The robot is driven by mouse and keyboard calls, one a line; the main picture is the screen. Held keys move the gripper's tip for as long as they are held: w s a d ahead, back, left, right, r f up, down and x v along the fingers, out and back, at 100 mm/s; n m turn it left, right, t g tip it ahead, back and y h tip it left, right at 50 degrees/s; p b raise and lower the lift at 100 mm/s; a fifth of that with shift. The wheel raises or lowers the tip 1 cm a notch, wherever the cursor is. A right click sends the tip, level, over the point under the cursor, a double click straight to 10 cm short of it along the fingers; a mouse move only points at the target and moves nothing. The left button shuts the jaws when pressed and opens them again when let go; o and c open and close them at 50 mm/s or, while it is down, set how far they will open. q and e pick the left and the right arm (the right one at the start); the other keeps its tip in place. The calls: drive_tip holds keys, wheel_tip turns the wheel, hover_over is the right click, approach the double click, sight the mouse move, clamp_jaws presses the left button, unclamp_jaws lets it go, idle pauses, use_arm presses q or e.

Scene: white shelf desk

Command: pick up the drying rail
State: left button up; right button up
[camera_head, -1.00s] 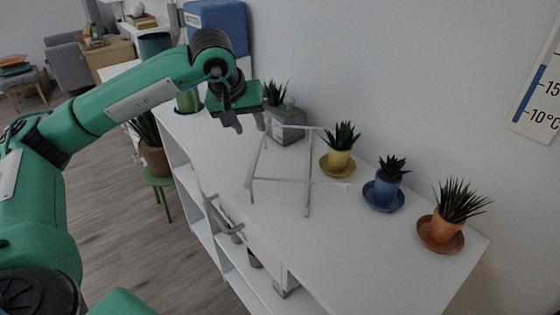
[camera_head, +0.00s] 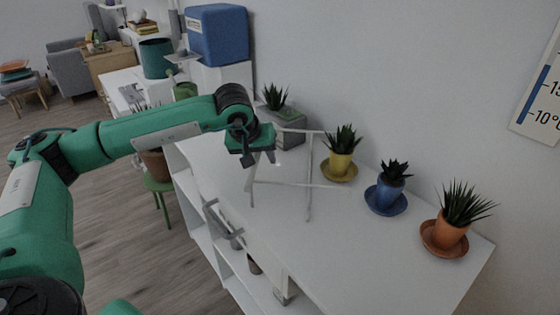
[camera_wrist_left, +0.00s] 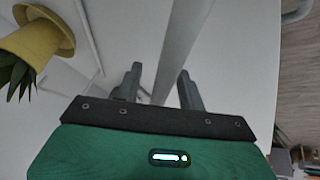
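The drying rail (camera_head: 309,182) is a thin pale grey frame standing on the white shelf desk (camera_head: 370,240). My left gripper (camera_head: 260,160) is at the rail's upper left side in the head view. In the left wrist view, my left gripper (camera_wrist_left: 160,86) is open, with a grey bar of the drying rail (camera_wrist_left: 182,45) running between its two fingers. A gap shows on each side of the bar. The fingers hide part of the rail in the head view. My right gripper is in neither view.
Yellow (camera_head: 340,163), blue (camera_head: 384,195) and orange (camera_head: 445,238) potted plants stand right of the rail. A grey planter (camera_head: 291,133) stands behind it. A blue box (camera_head: 217,35) is farther back. The desk's front right is clear.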

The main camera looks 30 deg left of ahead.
use_arm(q)
drive_tip(key=shift+c, duration=0.2)
clamp_jaws()
drive_tip(key=shift+r, duration=0.15)
